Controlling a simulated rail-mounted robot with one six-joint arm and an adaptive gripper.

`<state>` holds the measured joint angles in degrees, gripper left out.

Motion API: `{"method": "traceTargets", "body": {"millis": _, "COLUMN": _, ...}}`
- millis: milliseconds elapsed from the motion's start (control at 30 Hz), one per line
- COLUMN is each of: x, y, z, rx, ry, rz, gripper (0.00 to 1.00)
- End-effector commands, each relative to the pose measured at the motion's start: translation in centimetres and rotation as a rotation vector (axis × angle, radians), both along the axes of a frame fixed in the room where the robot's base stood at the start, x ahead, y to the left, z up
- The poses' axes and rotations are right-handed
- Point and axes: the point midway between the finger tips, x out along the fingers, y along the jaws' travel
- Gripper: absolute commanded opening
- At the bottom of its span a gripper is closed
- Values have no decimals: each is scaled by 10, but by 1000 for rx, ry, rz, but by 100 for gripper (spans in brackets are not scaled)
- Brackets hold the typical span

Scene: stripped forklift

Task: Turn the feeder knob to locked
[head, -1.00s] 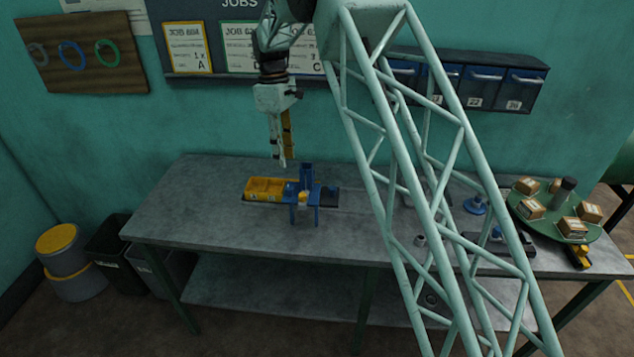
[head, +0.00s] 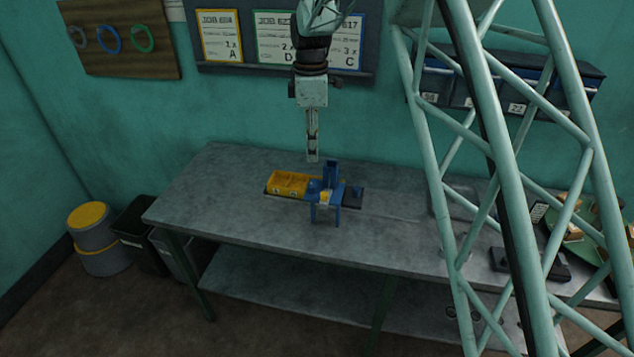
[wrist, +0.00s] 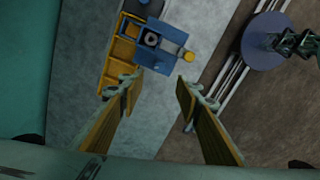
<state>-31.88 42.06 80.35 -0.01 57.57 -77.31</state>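The blue feeder (head: 331,178) stands on the grey bench beside a yellow divided bin (head: 292,183). A small yellow knob (head: 325,198) shows at its front. In the wrist view the blue feeder body (wrist: 160,45) is at top centre, with a round dark opening on top and the yellow knob (wrist: 189,57) sticking out on its right. My gripper (head: 312,158) points down above and behind the feeder in the head view. In the wrist view my gripper (wrist: 158,82) is open and empty, with the feeder beyond its fingertips. The knob's setting is too small to read.
The bench (head: 240,215) is clear to the left and front of the feeder. A green round table with boxes (head: 575,225) is at the right, partly behind my lattice arm. A blue disc (wrist: 262,42) with dark spirals is at the wrist view's right.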

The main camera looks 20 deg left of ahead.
Motion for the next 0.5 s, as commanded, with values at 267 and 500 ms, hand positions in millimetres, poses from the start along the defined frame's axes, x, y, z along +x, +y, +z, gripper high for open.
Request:
{"method": "traceTargets", "body": {"millis": 267, "x": 0, "y": 0, "z": -2, "rx": 0, "ry": 1, "rz": -1, "gripper": 32}}
{"method": "traceTargets", "body": {"millis": 500, "x": 0, "y": -1, "z": -16, "rx": -2, "ry": 2, "rz": -2, "gripper": 32}}
